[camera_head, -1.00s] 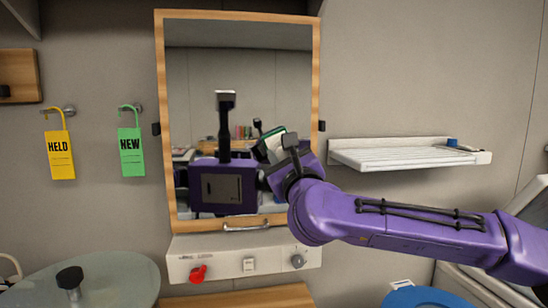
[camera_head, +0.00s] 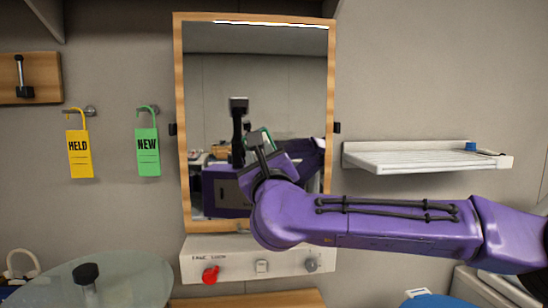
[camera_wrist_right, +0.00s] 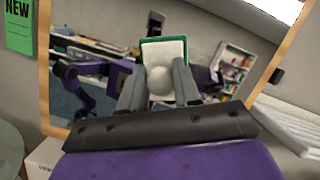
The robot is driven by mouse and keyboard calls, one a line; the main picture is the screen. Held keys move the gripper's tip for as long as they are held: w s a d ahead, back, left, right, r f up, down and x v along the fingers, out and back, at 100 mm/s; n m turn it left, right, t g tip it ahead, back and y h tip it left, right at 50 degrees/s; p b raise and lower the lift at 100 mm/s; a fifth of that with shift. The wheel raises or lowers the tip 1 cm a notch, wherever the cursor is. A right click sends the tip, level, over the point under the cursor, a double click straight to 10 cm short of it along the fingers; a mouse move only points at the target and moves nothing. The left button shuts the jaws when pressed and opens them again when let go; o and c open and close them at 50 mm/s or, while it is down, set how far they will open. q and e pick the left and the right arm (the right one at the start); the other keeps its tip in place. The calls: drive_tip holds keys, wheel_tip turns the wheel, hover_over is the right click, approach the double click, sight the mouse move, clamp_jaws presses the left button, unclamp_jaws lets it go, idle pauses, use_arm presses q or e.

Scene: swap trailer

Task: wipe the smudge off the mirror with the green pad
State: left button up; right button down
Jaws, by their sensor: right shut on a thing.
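The wood-framed mirror (camera_head: 255,75) hangs on the wall in the head view, and its glass (camera_wrist_right: 210,40) fills the middle of the right wrist view. My right gripper (camera_head: 260,155) is in front of the lower middle of the mirror. In the wrist view its fingers (camera_wrist_right: 160,85) are shut on the green pad (camera_wrist_right: 151,41), which shows a green rim, a pale back and a rounded white grip between the fingers. I cannot tell whether the pad touches the glass. I cannot make out the smudge. My left gripper is not in view.
A yellow HELD tag (camera_head: 79,153) and a green NEW tag (camera_head: 148,152) hang left of the mirror. A white rack shelf (camera_head: 425,160) juts out at right. A control panel (camera_head: 240,262) with a red knob (camera_head: 210,275) is below. A round glass top (camera_head: 125,278) is lower left.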

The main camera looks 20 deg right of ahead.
drive_tip(key=a, duration=0.2)
drive_tip(key=w+a, duration=0.1)
drive_tip(key=a, duration=0.1)
drive_tip(key=shift+w+a+f, duration=0.1)
drive_tip(key=shift+w+a, duration=0.05)
drive_tip(key=shift+a, duration=0.1)
drive_tip(key=s+a+b, duration=0.1)
drive_tip(key=s+b, duration=0.1)
drive_tip(key=s, duration=0.3)
drive_tip(key=shift+s+a+b, duration=0.3)
drive_tip(key=shift+s, duration=0.1)
drive_tip(key=shift+s, duration=0.1)
